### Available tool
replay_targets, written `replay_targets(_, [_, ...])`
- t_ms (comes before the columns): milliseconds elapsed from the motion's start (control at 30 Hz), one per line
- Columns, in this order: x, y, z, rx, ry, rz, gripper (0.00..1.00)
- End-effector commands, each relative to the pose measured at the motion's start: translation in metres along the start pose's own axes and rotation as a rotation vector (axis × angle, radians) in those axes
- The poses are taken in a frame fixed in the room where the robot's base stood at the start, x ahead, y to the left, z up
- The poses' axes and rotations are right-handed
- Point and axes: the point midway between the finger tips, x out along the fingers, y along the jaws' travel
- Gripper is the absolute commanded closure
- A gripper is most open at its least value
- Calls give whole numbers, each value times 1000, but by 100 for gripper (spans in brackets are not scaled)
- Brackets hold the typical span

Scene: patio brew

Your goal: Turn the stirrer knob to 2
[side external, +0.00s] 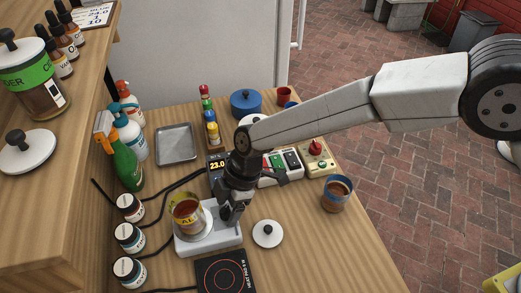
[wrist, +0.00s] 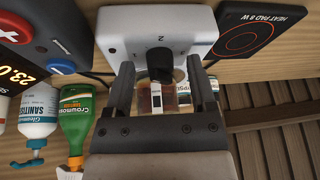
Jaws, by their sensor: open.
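The white stirrer (side external: 224,240) stands on the wooden table with a labelled jar (side external: 187,216) of brown liquid on top. Its black knob (wrist: 160,62) shows in the wrist view on the white panel, below a printed 2 and to the right of another mark. I cannot tell which mark the knob points at. My gripper (wrist: 160,80) is open, with one finger on each side of the knob and gaps visible. In the side view my gripper (side external: 230,212) is at the stirrer's right side and hides the knob.
A heat pad (side external: 224,275) lies in front of the stirrer. A white lid (side external: 267,233) lies to its right. A display box (side external: 217,166) reading 23.0 is behind it. Small jars (side external: 128,238) and black cables are at left. A blue-rimmed cup (side external: 337,194) stands at right.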

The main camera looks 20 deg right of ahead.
Motion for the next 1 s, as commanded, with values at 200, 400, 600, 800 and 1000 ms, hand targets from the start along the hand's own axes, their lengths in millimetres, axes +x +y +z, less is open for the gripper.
replay_targets(200, [1, 0, 0, 0, 0, 0, 28])
replay_targets(400, [1, 0, 0, 0, 0, 0, 69])
replay_targets(600, [1, 0, 0, 1, 0, 0, 100])
replay_targets(800, [1, 0, 0, 12, 1, 4, 100])
replay_targets(1000, [1, -1, 0, 61, 3, 23, 100])
